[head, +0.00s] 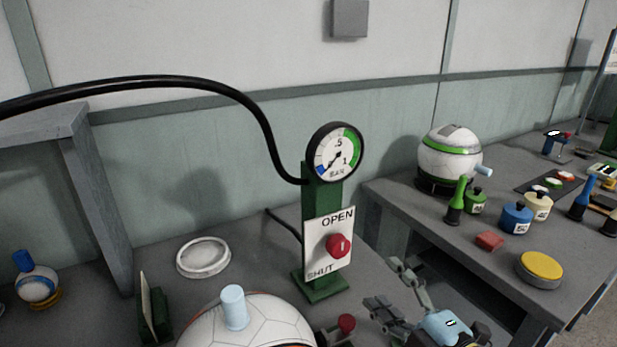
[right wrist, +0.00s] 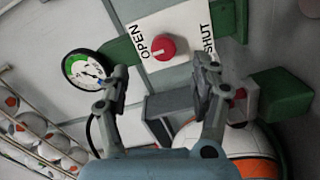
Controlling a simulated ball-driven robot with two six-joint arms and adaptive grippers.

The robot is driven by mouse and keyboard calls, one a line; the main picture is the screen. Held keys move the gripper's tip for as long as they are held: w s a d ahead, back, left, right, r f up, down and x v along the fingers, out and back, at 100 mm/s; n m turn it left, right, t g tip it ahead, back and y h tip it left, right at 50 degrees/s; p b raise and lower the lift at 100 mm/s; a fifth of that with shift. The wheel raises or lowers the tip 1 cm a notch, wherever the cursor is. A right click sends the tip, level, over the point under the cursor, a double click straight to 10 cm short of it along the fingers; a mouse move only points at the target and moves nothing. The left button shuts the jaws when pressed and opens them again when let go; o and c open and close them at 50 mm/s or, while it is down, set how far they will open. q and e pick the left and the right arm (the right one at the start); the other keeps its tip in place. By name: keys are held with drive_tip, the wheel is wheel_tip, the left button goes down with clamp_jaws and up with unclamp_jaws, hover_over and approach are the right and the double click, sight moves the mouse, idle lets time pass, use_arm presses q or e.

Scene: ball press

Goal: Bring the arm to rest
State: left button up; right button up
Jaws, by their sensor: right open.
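My right gripper (head: 392,287) is open and empty, low in the head view, to the right of the green valve post (head: 322,284). In the right wrist view its two fingers (right wrist: 162,78) stand apart with nothing between the tips. The red knob (head: 338,245) sits on the white OPEN/SHUT plate (head: 315,226); the knob (right wrist: 163,47) also shows beyond the fingers in the wrist view, apart from them. A round gauge (head: 336,151) tops the post. My left gripper is in neither view.
A white ball (head: 265,325) with a pale blue peg (head: 233,307) is at the bottom edge. A white ring (head: 204,257) lies behind it. A small red knob (head: 346,322) is close to my gripper. The right bench (head: 440,243) holds a yellow button (head: 541,266) and weights.

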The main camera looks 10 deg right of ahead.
drive_tip(key=s+d+r+m+g+h, duration=0.2)
drive_tip(key=s+d+m+g+h, duration=0.25)
drive_tip(key=d+m+h, duration=0.65)
drive_tip(key=s+a+r+m+g+y, duration=0.15)
drive_tip(key=s+m+g+y, duration=0.55)
drive_tip(key=s, duration=1.2)
wheel_tip(320, 180, down, 35)
drive_tip(key=s+d+g+h+b, duration=0.2)
drive_tip(key=d+g+h+b, duration=0.1)
drive_tip(key=b, duration=0.4)
drive_tip(key=s+f+g+b, duration=0.1)
drive_tip(key=s+f+b, duration=0.3)
drive_tip(key=s+f, duration=1.4)
drive_tip(key=shift+d+f, duration=0.3)
drive_tip(key=shift+f, duration=0.3)
